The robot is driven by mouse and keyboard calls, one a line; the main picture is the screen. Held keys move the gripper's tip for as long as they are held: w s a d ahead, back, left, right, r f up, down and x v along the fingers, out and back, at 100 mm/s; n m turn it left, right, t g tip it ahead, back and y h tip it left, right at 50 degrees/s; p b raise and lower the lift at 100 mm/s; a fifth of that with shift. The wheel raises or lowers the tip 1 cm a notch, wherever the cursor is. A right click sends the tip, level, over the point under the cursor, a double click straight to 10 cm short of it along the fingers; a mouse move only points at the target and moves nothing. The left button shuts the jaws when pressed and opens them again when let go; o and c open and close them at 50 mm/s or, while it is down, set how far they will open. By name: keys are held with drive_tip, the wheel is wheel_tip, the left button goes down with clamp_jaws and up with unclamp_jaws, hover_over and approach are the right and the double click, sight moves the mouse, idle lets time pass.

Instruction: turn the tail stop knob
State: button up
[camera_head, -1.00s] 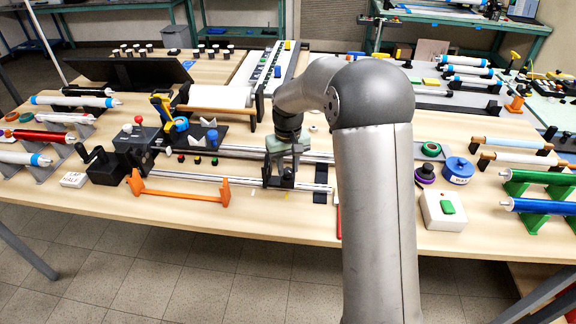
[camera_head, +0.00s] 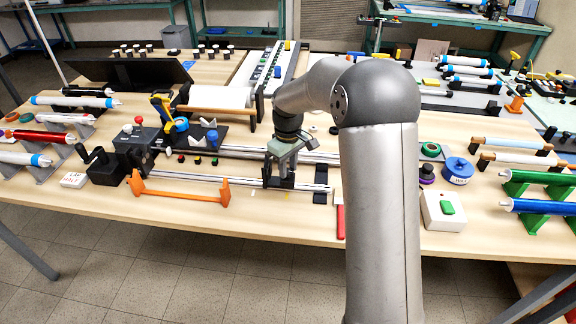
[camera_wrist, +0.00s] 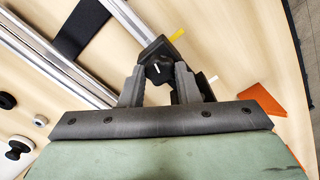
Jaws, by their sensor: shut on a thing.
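The tail stop knob (camera_wrist: 158,70) is black with a short white mark, and it sits between my fingers in the wrist view. It is on the dark tail stop block (camera_wrist: 156,50) at the rail. My gripper (camera_wrist: 160,82) is shut on the knob, with one grey finger on each side. In the head view my gripper (camera_head: 279,182) points down at the front rail (camera_head: 230,187), left of the arm. The knob is hidden there behind the gripper and wrist.
An orange stand (camera_head: 180,192) lies in front of the rail, left of the gripper. The dark crank headstock (camera_head: 112,165) stands at the rail's left end. A red-handled tool (camera_head: 340,220) lies to the right. A white box with a green button (camera_head: 443,210) stands further right.

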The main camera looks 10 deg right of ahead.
sight(288, 171)
drive_tip(key=o, duration=0.7)
wheel_tip(288, 171, up, 18)
drive_tip(key=shift+f, duration=0.25)
drive_tip(key=shift+s, duration=0.1)
drive_tip(key=s+f+m, duration=0.2)
drive_tip(key=s+f, duration=0.2)
drive_tip(key=s, duration=0.7)
drive_tip(key=s+f+m, duration=0.2)
drive_tip(key=s+f, duration=0.2)
drive_tip(key=s, duration=0.6)
drive_tip(key=s+f+m, duration=0.2)
drive_tip(key=s+f, duration=0.2)
drive_tip(key=s, duration=0.7)
drive_tip(key=shift+s+a+f+m+b, duration=0.2)
drive_tip(key=shift+s+a+m+b, duration=0.1)
